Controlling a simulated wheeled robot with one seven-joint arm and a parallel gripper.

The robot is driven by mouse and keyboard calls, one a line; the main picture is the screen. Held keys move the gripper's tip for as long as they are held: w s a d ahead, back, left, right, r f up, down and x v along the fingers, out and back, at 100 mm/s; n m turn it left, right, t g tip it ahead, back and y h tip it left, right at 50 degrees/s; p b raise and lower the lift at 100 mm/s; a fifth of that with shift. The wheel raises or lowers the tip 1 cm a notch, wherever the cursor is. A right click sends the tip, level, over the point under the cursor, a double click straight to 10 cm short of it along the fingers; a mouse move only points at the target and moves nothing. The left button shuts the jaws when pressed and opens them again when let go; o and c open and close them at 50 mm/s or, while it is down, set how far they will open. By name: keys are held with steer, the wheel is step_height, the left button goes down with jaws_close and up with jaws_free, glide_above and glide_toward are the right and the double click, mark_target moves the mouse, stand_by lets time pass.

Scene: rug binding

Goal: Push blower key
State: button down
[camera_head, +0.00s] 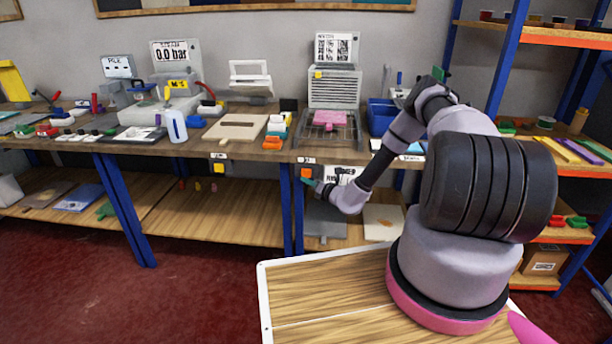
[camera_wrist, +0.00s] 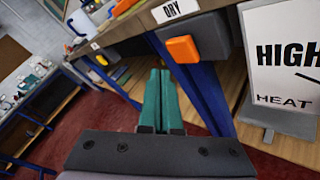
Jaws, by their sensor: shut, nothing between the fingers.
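An orange key (camera_wrist: 183,49) sits on a dark box under the table edge, below a white label reading DRY (camera_wrist: 174,10). In the head view the orange key (camera_head: 306,173) shows small, below the table's front edge. My gripper (camera_wrist: 160,72) has teal fingers lying side by side, shut and empty. In the wrist view its tips appear just left of and below the key, with no contact visible. In the head view my gripper (camera_head: 311,182) is small, close below the key, and partly hard to make out.
A white sign reading HIGH HEAT (camera_wrist: 288,60) stands right of the key. Blue table legs (camera_head: 125,210) are nearby. A pink block (camera_head: 330,117) lies before a vented machine (camera_head: 334,87) above. A yellow key (camera_head: 219,167) sits farther left under the table edge. Red floor (camera_head: 180,290) is clear.

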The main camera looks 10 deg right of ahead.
mark_target(302, 174)
steer(key=shift+w+d, duration=0.25)
steer(key=shift+w, duration=0.55)
steer(key=shift+w, duration=0.1)
stand_by(1.4)
steer(key=shift+w+d, duration=0.1)
steer(key=shift+w, duration=0.2)
steer(key=shift+w+d, duration=0.2)
steer(key=shift+w, duration=0.3)
stand_by(0.6)
steer(key=shift+s, duration=0.15)
stand_by(0.3)
steer(key=shift+s+a, duration=0.3)
steer(key=shift+s, duration=0.45)
steer(key=shift+s+a, duration=0.25)
steer(key=shift+s, duration=0.55)
steer(key=shift+s+a, duration=0.25)
steer(key=shift+s, duration=0.55)
steer(key=shift+s+a, duration=0.25)
steer(key=shift+s, duration=0.55)
